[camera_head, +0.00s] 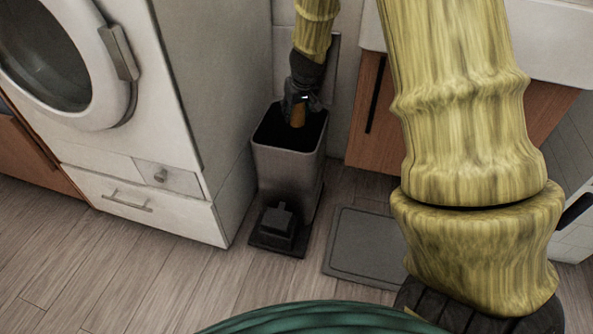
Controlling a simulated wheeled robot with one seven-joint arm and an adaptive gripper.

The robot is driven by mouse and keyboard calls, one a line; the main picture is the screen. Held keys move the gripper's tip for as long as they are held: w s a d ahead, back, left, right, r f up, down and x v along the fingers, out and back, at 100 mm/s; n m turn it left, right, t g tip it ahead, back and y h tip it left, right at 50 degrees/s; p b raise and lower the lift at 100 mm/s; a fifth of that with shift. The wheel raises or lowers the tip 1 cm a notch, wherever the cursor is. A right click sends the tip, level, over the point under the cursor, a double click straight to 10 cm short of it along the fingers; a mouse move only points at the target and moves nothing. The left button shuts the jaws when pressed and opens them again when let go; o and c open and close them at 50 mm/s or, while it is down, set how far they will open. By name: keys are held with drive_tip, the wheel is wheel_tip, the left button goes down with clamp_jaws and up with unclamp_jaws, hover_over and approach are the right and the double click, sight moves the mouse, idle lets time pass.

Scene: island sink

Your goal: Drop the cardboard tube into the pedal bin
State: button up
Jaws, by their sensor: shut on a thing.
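The pedal bin (287,167) stands on the floor between the washing machine and the cabinet. It is a grey box with a dark open top and a black pedal at its front foot. My gripper (299,103) points down over the bin's opening. It is shut on the cardboard tube (298,117), a short orange-brown piece. The tube's lower end shows against the dark inside of the bin, at about rim height or just below. The fingertips are small and dark in this view, and the tube's upper part is hidden by them.
A white washing machine (155,85) with a round door stands left of the bin. A wooden cabinet (363,130) with a dark handle is to the right. A flat grey mat (364,247) lies on the wooden floor right of the bin. The floor in front is clear.

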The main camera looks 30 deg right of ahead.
drive_tip(key=shift+f+b, duration=1.45)
drive_tip(key=shift+f, duration=0.35)
drive_tip(key=o, duration=0.8)
drive_tip(key=shift+r, duration=0.15)
drive_tip(key=v, duration=1.1)
drive_tip(key=shift+s+r, duration=0.1)
drive_tip(key=shift+r, duration=0.3)
